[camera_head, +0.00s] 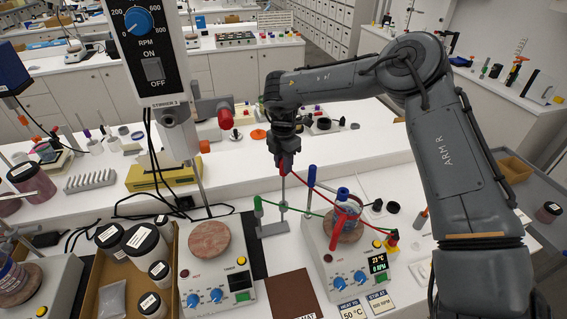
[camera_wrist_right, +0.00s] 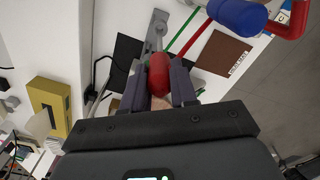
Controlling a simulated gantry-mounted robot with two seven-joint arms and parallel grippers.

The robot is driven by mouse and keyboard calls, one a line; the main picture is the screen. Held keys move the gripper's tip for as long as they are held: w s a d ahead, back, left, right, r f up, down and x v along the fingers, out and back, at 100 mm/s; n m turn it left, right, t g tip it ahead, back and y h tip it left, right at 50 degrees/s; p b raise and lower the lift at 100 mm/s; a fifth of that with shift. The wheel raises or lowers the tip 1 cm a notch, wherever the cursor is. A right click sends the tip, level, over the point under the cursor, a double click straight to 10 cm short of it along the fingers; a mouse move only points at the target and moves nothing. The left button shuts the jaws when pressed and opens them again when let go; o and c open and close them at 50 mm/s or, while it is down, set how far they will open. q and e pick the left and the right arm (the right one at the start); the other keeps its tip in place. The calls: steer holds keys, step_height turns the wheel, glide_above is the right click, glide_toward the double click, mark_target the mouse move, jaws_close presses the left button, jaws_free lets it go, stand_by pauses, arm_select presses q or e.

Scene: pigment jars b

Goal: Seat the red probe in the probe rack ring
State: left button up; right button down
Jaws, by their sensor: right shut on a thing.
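My right gripper (camera_head: 285,158) is shut on the red probe (camera_head: 285,168), above the bench and left of the right stirrer plate. In the right wrist view the probe's red handle (camera_wrist_right: 158,75) sits between the two fingers (camera_wrist_right: 158,88). A thin rod hangs roughly upright below it in the head view, and a red cable (camera_head: 310,188) runs right from it. My left gripper is not in view.
A green cable (camera_head: 305,213) crosses low. Another stirrer plate (camera_head: 215,270), a brown mat (camera_head: 293,292) and dark-lidded jars (camera_head: 145,243) stand nearby.

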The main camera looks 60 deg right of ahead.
mark_target(284, 176)
steer(key=shift+f+b, duration=0.35)
steer(key=shift+f, duration=0.05)
steer(key=shift+f+b, duration=0.65)
steer(key=shift+f, duration=0.2)
steer(key=shift+f+b, duration=0.75)
steer(key=shift+f, duration=0.15)
steer(key=shift+f+b, duration=0.7)
steer(key=shift+f, duration=0.15)
steer(key=shift+f+b, duration=0.75)
steer(key=shift+f, duration=0.2)
steer(key=shift+f+b, duration=0.7)
steer(key=shift+f, duration=0.1)
steer(key=shift+f+b, duration=0.75)
steer(key=shift+f, duration=0.2)
steer(key=shift+f+b, duration=1.05)
steer(key=shift+f, duration=0.15)
steer(key=c, duration=0.8)
jaws_free()
